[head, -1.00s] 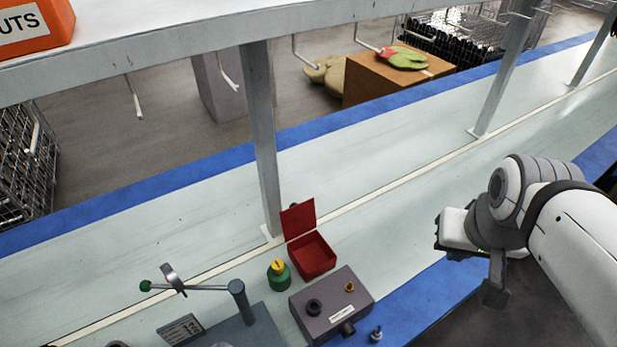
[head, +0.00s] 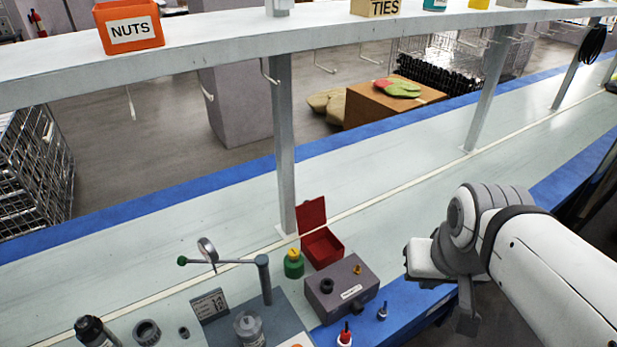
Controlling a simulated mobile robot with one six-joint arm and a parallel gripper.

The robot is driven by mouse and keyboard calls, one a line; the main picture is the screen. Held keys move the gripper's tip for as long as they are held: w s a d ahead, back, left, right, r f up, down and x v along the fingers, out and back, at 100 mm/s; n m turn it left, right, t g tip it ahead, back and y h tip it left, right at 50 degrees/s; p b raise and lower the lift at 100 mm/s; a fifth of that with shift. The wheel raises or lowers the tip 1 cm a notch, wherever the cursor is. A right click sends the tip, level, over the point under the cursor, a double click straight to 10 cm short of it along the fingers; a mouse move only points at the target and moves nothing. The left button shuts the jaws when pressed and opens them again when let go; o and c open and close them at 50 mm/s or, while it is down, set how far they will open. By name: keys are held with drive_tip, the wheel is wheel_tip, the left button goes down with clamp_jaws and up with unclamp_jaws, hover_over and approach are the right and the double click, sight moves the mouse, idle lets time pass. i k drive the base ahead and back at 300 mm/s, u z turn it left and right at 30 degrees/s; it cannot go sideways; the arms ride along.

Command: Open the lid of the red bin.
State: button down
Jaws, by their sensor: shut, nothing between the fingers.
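The red bin (head: 322,247) stands on the pale bench beside a shelf post. Its lid (head: 312,214) is open, tilted up at the back edge, and the inside of the bin shows. My gripper (head: 412,262) is at the right, above the bench's blue front edge, clearly apart from the bin. It is shut and empty; its fingertips are small and hard to make out. Nothing hides the bin.
A green and yellow jar (head: 293,264) stands left of the bin and a grey box (head: 342,289) with knobs in front. A clamp arm (head: 225,261) is further left. The shelf (head: 220,50) runs above the bench. Bench right of the bin is clear.

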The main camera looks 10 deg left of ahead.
sight(310, 215)
drive_tip(key=z, duration=0.05)
drive_tip(key=i, duration=1)
drive_tip(key=u, duration=0.05)
